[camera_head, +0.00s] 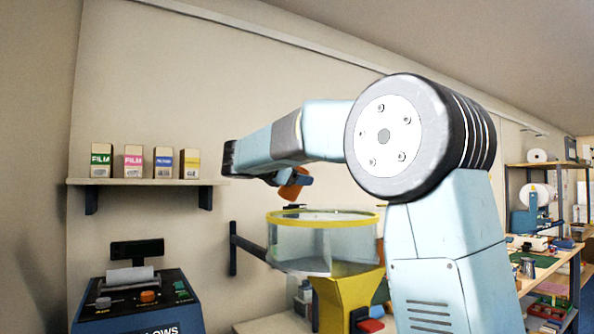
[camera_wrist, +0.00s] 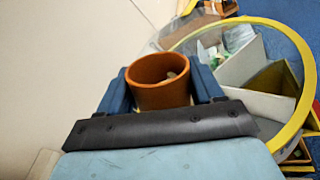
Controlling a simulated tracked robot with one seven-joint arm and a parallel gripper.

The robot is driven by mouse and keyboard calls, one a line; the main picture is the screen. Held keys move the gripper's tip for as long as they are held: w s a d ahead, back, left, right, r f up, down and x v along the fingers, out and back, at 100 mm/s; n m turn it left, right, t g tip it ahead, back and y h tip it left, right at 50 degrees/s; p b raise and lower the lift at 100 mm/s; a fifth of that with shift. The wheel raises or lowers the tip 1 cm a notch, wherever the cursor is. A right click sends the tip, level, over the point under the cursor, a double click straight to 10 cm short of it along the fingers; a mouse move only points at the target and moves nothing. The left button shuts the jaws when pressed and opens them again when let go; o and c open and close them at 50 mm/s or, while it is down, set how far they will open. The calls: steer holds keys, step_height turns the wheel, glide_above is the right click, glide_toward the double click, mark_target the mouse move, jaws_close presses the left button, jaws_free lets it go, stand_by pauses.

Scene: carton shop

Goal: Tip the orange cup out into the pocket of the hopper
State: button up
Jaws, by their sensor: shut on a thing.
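The orange cup (camera_wrist: 160,97) is held between the two blue fingers of my gripper (camera_wrist: 161,82) in the wrist view. Its mouth faces the camera, and a small pale thing shows inside. In the head view the cup (camera_head: 293,190) is partly hidden by my gripper (camera_head: 291,181) and looks tilted. It is above the left part of the hopper (camera_head: 322,219), a clear drum with a yellow rim, and apart from it. In the wrist view the hopper (camera_wrist: 309,75) is to the right of the cup, with pale divider walls (camera_wrist: 243,62) forming pockets inside.
A yellow chute (camera_head: 345,297) is under the drum. A wall shelf (camera_head: 145,182) with several small cartons is at the left. A dark blue machine (camera_head: 150,312) stands at lower left. Workbenches with clutter are at the right. The wall space left of the drum is mostly free.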

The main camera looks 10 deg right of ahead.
mark_target(299, 189)
step_height(299, 189, down, 2)
steer(key=m+y, duration=0.1)
steer(key=m, duration=0.2)
step_height(299, 189, down, 2)
steer(key=m+y, duration=0.1)
steer(key=m, duration=0.1)
steer(key=m+t+y, duration=0.1)
steer(key=m, duration=0.2)
steer(key=shift+s+d+f+m, duration=0.1)
steer(key=shift+f+m, duration=0.1)
steer(key=shift+m, duration=0.1)
steer(key=shift+s+d+f+m+t+y, duration=0.1)
steer(key=shift+f+m+t+y, duration=0.25)
steer(key=shift+m, duration=0.35)
steer(key=m, duration=0.1)
steer(key=m+t, duration=0.1)
steer(key=m, duration=0.1)
steer(key=d+f+m+y, duration=0.1)
steer(key=shift+s+m+t, duration=0.35)
steer(key=shift+s+m, duration=0.05)
steer(key=shift+r+y, duration=0.2)
steer(key=shift+y, duration=0.05)
stand_by(0.4)
